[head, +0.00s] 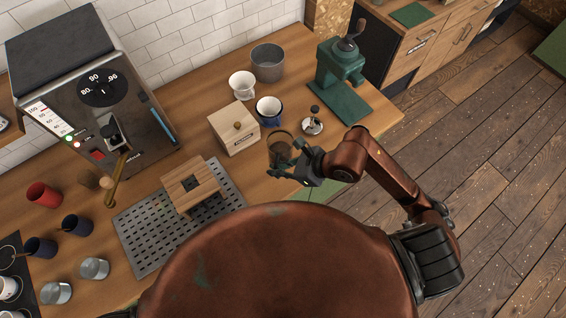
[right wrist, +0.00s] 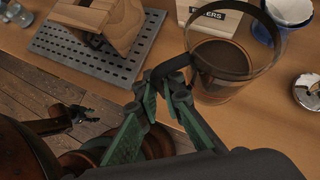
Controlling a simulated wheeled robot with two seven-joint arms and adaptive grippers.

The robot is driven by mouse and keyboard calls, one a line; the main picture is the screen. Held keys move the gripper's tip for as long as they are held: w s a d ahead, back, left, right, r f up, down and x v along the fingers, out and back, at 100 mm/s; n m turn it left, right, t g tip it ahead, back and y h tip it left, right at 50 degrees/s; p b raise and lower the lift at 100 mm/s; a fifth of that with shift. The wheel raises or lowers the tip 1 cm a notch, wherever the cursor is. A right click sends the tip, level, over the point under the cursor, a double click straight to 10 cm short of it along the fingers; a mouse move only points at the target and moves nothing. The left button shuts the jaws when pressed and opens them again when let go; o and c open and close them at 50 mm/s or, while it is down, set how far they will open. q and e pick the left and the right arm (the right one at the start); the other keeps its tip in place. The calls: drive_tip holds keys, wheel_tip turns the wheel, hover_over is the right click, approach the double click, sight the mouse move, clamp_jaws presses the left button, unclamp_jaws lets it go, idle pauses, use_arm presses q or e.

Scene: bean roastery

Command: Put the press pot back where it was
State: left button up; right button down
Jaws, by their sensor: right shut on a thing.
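The press pot (head: 280,148) is a clear glass cylinder with dark contents, near the counter's front edge in the head view. My right gripper (head: 296,168) is shut on its handle, on the pot's front right side. In the right wrist view the pot (right wrist: 222,75) looks upright, and the green fingers (right wrist: 164,92) close on its black handle (right wrist: 172,66). I cannot tell whether its base touches the counter. A small dark gripper, seemingly my left (right wrist: 76,116), shows low in the right wrist view; its jaw state is unclear.
A wooden filter box (head: 234,128), blue cup (head: 268,110) and steel tamper (head: 313,122) stand behind the pot. A green grinder (head: 342,75) stands at the right. A perforated tray (head: 150,240) with a wooden stand (head: 192,184) lies left. Counter between tray and pot is clear.

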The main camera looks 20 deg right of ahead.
drive_tip(key=w+d+f, duration=0.1)
drive_tip(key=w+f, duration=0.1)
drive_tip(key=w+d+f, duration=0.1)
drive_tip(key=w+f, duration=0.1)
drive_tip(key=w+d+f, duration=0.1)
drive_tip(key=w+f, duration=0.1)
drive_tip(key=shift+w+d+f, duration=0.15)
drive_tip(key=shift+w+d, duration=0.2)
drive_tip(key=shift+w, duration=0.05)
drive_tip(key=shift+w+d+f, duration=0.1)
drive_tip(key=shift+w+f, duration=0.05)
drive_tip(key=shift+f, duration=0.1)
drive_tip(key=shift+w+f+p, duration=0.1)
drive_tip(key=shift+f+p, duration=0.45)
drive_tip(key=shift+f, duration=1)
drive_tip(key=shift+f, duration=0.1)
drive_tip(key=c, duration=2.5)
unclamp_jaws()
drive_tip(key=shift+f, duration=0.15)
drive_tip(key=o, duration=0.4)
drive_tip(key=shift+d+r, duration=0.1)
drive_tip(key=shift+r, duration=0.2)
drive_tip(key=b+v, duration=0.1)
drive_tip(key=v, duration=1.1)
drive_tip(key=shift+f, duration=0.1)
